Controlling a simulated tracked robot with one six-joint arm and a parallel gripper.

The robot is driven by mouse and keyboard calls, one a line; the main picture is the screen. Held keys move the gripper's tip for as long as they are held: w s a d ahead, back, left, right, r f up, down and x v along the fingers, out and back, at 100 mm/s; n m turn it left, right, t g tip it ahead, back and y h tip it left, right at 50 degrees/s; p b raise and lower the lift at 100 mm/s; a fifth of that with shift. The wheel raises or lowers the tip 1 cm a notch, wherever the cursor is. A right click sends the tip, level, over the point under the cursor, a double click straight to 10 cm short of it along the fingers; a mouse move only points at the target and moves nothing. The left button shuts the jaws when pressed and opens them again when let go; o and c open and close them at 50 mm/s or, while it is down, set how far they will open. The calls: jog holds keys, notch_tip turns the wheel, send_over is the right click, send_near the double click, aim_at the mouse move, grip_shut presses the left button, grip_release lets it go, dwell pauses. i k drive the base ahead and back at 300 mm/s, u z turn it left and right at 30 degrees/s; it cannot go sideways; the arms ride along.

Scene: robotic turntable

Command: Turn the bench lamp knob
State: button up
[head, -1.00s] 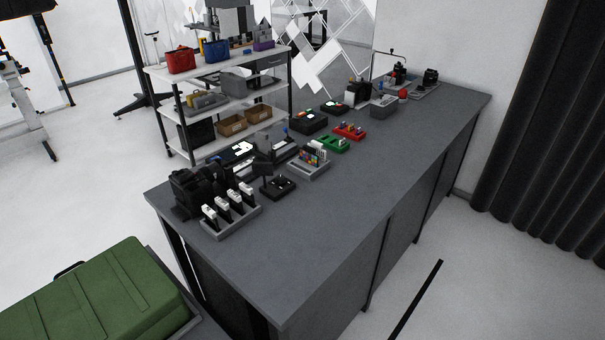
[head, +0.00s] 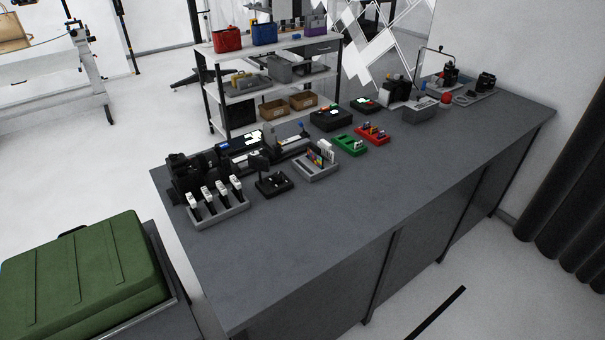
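A grey workbench (head: 330,235) runs from the front left to the back right in the head view. A thin bent dark arm (head: 437,50) stands at its far right end and may be the bench lamp. A small black device with an upright part (head: 270,182) sits near the bench's left end. I cannot make out a lamp knob on either one; they are too small here. My gripper is not in view.
A tray of white-and-black tools (head: 217,212) and several small trays line the bench's back side. The front strip of the bench top is bare. A shelf unit (head: 245,95) stands behind. A green case (head: 85,265) is at lower left. Black curtains hang at right.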

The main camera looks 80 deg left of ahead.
aim_at(278, 176)
jog(key=i, duration=1.1)
jog(key=u, duration=4.15)
